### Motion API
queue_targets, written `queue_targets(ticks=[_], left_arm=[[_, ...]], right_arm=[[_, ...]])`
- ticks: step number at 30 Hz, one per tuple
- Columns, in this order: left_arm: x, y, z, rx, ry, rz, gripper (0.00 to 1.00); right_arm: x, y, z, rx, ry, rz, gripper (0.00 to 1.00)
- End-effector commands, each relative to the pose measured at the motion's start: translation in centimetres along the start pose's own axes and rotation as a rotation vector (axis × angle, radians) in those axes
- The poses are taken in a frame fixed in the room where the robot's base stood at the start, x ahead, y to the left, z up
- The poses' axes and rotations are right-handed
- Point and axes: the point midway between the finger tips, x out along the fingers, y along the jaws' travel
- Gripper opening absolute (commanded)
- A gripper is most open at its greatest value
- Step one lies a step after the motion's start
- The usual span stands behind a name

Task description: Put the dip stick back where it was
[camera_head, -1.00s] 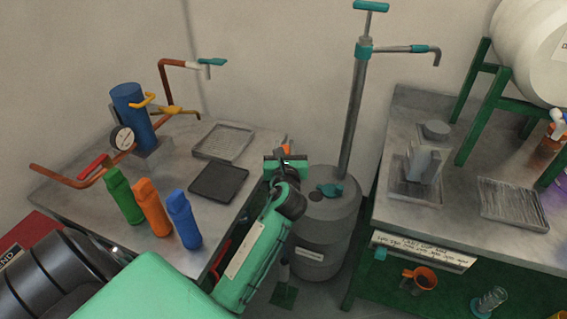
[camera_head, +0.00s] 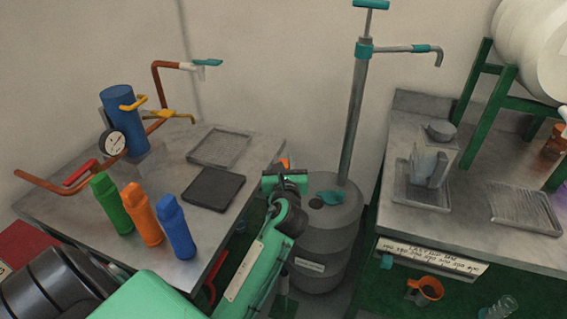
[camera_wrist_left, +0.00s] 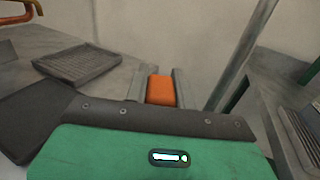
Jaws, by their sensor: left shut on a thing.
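My left gripper (camera_head: 284,168) is above the gap between the left table and the grey drum, just left of the drum's top in the head view. In the left wrist view, its two grey fingers (camera_wrist_left: 160,86) are shut on an orange block, which I take to be the dip stick's handle (camera_wrist_left: 161,91). A bit of orange (camera_head: 284,162) also shows beyond the gripper in the head view. The stick's shaft is hidden. The grey drum (camera_head: 318,245) has a small dark hole (camera_head: 316,203) in its top, beside a teal fitting (camera_head: 330,197). My right gripper is out of view.
A tall hand pump (camera_head: 354,115) rises from the drum. The left table holds green, orange (camera_head: 142,214) and blue bottles, two trays (camera_head: 214,188) and a blue cylinder with a gauge (camera_head: 122,110). A workbench (camera_head: 460,238) stands right of the drum.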

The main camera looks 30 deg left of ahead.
Motion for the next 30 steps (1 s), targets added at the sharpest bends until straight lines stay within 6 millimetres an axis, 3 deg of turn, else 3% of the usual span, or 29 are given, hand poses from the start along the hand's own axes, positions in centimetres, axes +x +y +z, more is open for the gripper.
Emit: queue_targets(ticks=[5,6,9,20,30], left_arm=[[0.0,0.0,-0.3,0.0,0.0,0.0,0.0],[0.0,0.0,-0.2,-0.001,0.0,0.0,0.33],[0.0,0.0,-0.2,-0.001,0.0,0.0,0.47],[-0.5,0.0,0.0,0.0,0.0,-0.001,0.47],[-7.1,0.0,-0.2,-0.001,0.002,-0.002,0.47]], right_arm=[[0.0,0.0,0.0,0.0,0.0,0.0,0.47],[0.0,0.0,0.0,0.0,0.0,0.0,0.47],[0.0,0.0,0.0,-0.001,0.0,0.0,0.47],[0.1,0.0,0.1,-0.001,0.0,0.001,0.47],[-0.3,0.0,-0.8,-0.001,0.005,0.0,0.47]])
